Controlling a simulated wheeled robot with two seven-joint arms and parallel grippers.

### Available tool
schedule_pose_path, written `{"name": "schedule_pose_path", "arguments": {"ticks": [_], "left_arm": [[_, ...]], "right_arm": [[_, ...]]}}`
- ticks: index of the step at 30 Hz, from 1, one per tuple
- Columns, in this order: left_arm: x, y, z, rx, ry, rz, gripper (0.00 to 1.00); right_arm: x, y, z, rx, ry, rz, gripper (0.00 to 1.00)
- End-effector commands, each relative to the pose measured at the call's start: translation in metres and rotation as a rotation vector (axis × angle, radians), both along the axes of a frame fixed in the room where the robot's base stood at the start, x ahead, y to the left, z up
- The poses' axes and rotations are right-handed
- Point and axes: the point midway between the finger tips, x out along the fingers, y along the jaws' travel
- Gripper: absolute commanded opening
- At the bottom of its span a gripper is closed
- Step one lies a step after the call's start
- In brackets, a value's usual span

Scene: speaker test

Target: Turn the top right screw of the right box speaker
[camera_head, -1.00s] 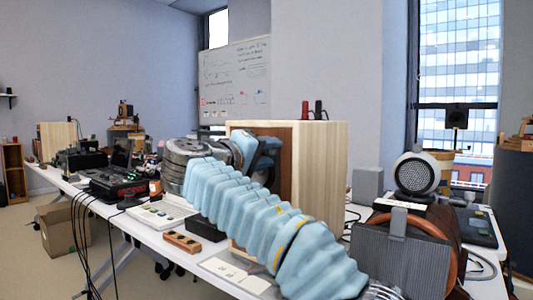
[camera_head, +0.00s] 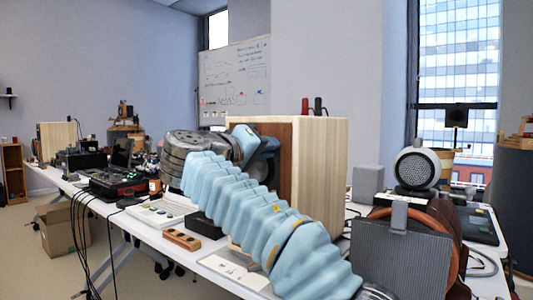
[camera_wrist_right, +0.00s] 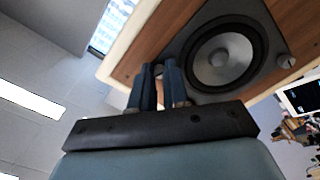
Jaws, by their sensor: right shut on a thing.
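The right box speaker (camera_head: 321,170) stands on the table in the head view, its pale wood side towards me. Its brown front with the grey driver cone (camera_wrist_right: 222,58) shows in the wrist view. My right gripper (camera_wrist_right: 159,72) is at a corner of that front, its two blue fingers close together on a small screw (camera_wrist_right: 158,69) that is mostly hidden between them. Another round screw (camera_wrist_right: 286,61) sits at the other side of the driver, clear of the gripper. In the head view my blue-sleeved right arm covers much of the speaker front. My left gripper is not in view.
Another box speaker (camera_head: 57,140) stands at the far left. A white round-faced device (camera_head: 417,170) and a grey ribbed unit (camera_head: 402,262) stand at the right. A wooden block with knobs (camera_head: 181,239) lies near the table's front edge. Cables hang off the table.

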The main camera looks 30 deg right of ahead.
Motion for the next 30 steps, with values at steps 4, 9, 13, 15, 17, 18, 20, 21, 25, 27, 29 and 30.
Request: {"name": "schedule_pose_path", "arguments": {"ticks": [4, 9, 13, 15, 17, 18, 20, 21, 25, 27, 29, 30], "left_arm": [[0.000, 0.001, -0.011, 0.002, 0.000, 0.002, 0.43], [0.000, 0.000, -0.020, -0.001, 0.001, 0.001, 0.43], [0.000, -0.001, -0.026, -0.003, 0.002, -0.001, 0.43], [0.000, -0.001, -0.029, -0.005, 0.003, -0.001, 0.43], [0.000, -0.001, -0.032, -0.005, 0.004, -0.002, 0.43], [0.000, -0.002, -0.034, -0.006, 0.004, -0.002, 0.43], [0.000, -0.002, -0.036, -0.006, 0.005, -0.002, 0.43], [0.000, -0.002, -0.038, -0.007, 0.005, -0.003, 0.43], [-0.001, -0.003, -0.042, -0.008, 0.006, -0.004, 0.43], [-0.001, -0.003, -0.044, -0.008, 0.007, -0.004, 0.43], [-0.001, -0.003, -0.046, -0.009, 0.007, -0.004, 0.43], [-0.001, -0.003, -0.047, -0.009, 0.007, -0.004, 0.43]], "right_arm": [[0.001, 0.001, -0.004, 0.050, -0.122, 0.002, 0.00], [0.000, 0.001, -0.004, 0.112, -0.272, 0.000, 0.00], [0.000, 0.001, -0.003, 0.160, -0.387, 0.001, 0.00], [0.000, 0.001, -0.003, 0.186, -0.449, 0.001, 0.00], [0.001, 0.002, -0.003, 0.208, -0.500, 0.002, 0.00], [0.001, 0.001, -0.003, 0.222, -0.536, 0.001, 0.00], [0.000, 0.001, -0.003, 0.244, -0.590, 0.000, 0.00], [0.001, 0.001, -0.003, 0.258, -0.624, 0.001, 0.00], [0.000, 0.001, -0.003, 0.305, -0.738, 0.000, 0.00], [0.001, 0.001, -0.003, 0.331, -0.797, 0.000, 0.00], [0.000, 0.001, -0.002, 0.350, -0.847, -0.001, 0.00], [0.001, 0.001, -0.002, 0.363, -0.878, 0.000, 0.00]]}}
